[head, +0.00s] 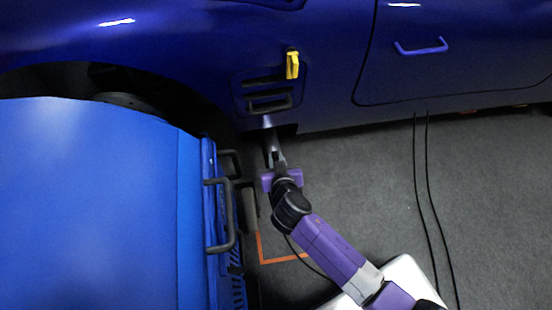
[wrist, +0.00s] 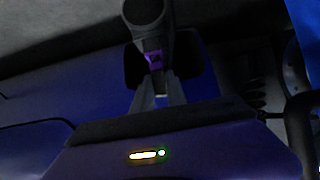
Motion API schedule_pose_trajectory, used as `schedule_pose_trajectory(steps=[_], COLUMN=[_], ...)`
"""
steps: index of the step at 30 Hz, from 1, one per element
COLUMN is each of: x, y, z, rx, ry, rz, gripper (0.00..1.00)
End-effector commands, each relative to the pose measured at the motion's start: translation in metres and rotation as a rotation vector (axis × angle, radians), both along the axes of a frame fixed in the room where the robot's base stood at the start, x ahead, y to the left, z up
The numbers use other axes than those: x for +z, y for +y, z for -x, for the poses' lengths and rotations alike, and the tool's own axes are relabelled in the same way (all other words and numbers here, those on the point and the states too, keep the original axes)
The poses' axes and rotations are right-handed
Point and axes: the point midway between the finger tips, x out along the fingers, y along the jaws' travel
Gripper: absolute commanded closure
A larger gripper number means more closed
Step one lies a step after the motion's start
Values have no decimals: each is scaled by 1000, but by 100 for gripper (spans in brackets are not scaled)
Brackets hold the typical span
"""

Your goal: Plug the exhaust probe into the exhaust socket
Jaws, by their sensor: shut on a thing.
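My gripper (head: 275,158) reaches up to the lower edge of the blue car (head: 330,70), below the side vents. It is shut on a dark grey probe with a rounded end, which shows in the wrist view as the exhaust probe (wrist: 150,14). In the head view a pale, narrow piece (head: 267,122) shows beyond the jaws, close to the sill. I cannot make out the exhaust socket in either view, nor whether the probe touches anything. The wrist view is dark, with the gripper's purple body and small lights along the bottom.
A large blue cabinet (head: 90,200) with dark handles (head: 222,240) stands close on the left of my arm. A yellow latch-like piece (head: 292,65) sits on the car's side. Two black cables (head: 422,180) cross open grey floor on the right. An orange corner mark (head: 262,258) lies on the floor.

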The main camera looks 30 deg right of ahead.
Motion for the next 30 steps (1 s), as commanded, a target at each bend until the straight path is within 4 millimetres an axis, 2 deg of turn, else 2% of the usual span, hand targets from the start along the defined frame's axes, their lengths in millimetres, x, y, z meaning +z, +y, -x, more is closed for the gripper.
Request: schedule_pose_trajectory(steps=[5,6,9,20,30], x=[0,0,0,2,30], y=[0,0,0,1,13], z=[0,0,0,2,43], rx=[0,0,0,1,1], ry=[0,0,0,0,1], rz=[0,0,0,1,0], gripper=[100,77,57,57,57])
